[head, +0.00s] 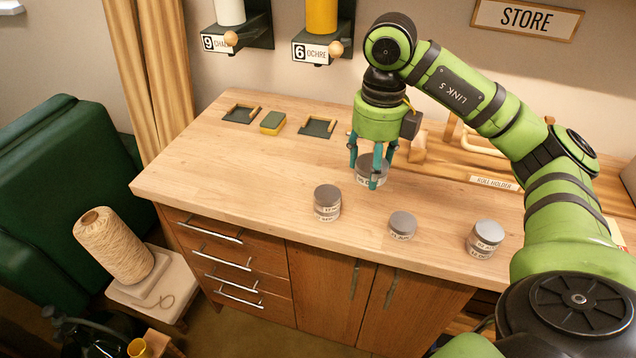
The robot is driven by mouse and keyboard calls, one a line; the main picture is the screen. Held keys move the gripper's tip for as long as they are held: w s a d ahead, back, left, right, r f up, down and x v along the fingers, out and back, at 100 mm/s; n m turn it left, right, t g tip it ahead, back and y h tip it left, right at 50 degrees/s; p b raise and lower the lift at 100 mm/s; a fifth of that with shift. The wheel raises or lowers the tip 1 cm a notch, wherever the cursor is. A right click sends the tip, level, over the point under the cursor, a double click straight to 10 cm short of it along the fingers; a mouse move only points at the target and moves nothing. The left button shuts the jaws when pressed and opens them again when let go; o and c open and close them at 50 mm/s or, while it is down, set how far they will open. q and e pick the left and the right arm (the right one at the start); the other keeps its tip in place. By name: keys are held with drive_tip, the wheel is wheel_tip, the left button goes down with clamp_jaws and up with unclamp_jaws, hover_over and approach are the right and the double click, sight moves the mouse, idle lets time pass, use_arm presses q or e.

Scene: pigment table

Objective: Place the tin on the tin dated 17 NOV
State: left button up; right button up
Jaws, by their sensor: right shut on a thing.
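My right gripper (371,172) points down over the table, its teal fingers shut around a grey-lidded tin (367,176). The fingers partly cover this tin's label, and I cannot tell whether its base touches the table. A single tin (402,226) stands to the right of that stack. Another two-tin stack (484,239) stands farther right; its labels are too small to read surely. My left gripper is not in view.
The wooden table (230,170) is clear at the left. Shallow trays (318,127) and a green-yellow block (272,122) lie at the back. A twine cone (113,245) stands on a stool at left.

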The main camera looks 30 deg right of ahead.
drive_tip(key=p, duration=0.3)
hover_over(327, 193)
wheel_tip(327, 193, down, 5)
drive_tip(key=shift+f, duration=0.15)
wheel_tip(327, 193, down, 3)
drive_tip(key=shift+s+f+p, duration=0.1)
drive_tip(key=shift+p, duration=0.75)
drive_tip(key=shift+f, duration=0.5)
drive_tip(key=shift+f, duration=0.1)
drive_tip(key=o, duration=1.2)
